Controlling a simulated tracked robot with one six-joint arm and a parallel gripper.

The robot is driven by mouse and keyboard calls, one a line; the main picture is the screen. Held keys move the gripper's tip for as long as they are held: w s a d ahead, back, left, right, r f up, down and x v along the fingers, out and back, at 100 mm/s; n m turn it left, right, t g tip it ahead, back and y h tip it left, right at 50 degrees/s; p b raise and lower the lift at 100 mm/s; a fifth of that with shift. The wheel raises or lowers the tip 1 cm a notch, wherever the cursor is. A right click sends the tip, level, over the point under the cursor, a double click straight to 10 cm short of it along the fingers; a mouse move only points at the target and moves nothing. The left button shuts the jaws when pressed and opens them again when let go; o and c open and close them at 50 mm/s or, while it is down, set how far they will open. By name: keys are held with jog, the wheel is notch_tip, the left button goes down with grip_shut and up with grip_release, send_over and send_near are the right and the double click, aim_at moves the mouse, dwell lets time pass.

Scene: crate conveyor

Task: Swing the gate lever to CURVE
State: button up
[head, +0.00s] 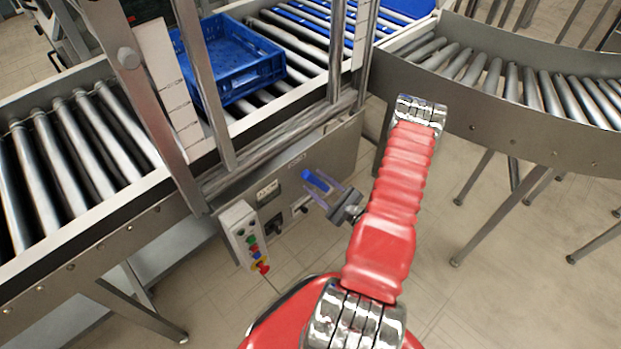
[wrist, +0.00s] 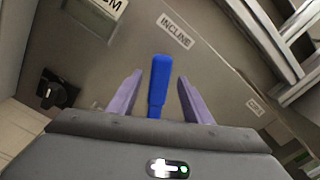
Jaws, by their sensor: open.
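The gate lever's blue handle (head: 315,181) stands out from the grey panel on the conveyor's side. In the wrist view the blue handle (wrist: 158,82) points up, close below the INCLINE label (wrist: 174,31). A second small label (wrist: 256,107) lies to the right, too small to read surely. My gripper (head: 326,190) is open in front of the panel. In the wrist view its purple fingers (wrist: 159,85) stand on either side of the handle, with a gap visible on both sides. The lever's lower end is hidden behind my gripper's body.
A control box with coloured buttons (head: 246,236) hangs left of the lever. A black rotary switch (wrist: 55,90) is on the same panel. A blue crate (head: 262,72) sits on the rollers above, behind metal posts. A curved conveyor (head: 500,118) stands at right, with open floor below.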

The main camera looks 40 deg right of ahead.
aim_at(311, 179)
jog(key=shift+w+a, duration=0.1)
jog(key=shift+w, duration=1.75)
jog(key=shift+c, duration=0.7)
grip_shut()
